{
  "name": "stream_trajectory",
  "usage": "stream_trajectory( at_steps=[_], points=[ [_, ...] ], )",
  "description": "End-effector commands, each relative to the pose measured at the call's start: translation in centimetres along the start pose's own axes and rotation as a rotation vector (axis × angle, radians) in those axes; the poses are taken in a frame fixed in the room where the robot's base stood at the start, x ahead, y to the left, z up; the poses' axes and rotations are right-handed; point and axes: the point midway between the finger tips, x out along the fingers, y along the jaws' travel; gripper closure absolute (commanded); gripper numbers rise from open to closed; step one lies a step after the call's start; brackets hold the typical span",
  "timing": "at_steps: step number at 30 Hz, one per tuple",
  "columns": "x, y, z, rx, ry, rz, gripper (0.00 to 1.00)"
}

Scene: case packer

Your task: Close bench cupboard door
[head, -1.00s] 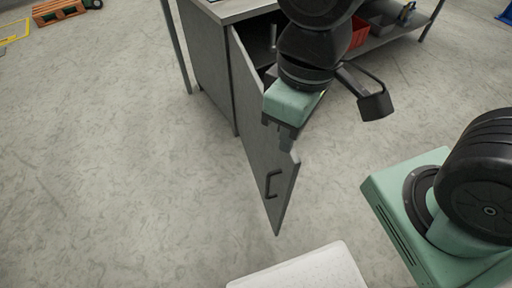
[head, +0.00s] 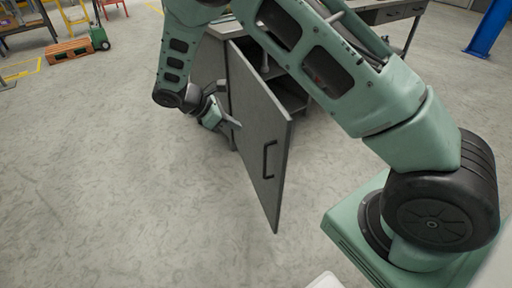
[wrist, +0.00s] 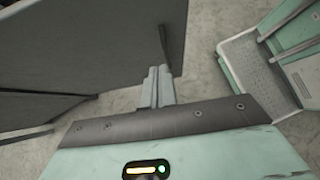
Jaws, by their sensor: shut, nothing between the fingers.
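The grey bench cupboard door (head: 262,130) stands wide open in the head view, swung out from the grey bench (head: 225,28). Its outer face shows, with a dark bar handle (head: 268,160) near the free edge. My gripper (head: 237,124) is on the outer-face side, left of the handle and close to the door; contact cannot be told. Its fingers are together and empty. In the wrist view the fingers (wrist: 158,84) point at the dark door panel (wrist: 90,45), with the handle (wrist: 163,46) just beyond them. My arm hides much of the bench and cupboard opening.
Dark shelves (head: 290,97) show behind the door. The concrete floor (head: 120,210) left of and before the door is clear. A blue post (head: 492,30) stands far right.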

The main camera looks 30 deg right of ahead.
Motion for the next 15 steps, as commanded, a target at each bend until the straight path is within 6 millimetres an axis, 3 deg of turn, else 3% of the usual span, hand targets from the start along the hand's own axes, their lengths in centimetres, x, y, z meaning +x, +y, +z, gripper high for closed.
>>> stream_trajectory(
  at_steps=[5,15],
  points=[
    [1.7,0.1,0.1,-0.002,-0.008,-0.002,1.00],
    [8.4,0.0,0.1,-0.004,-0.007,-0.004,1.00]
  ],
)
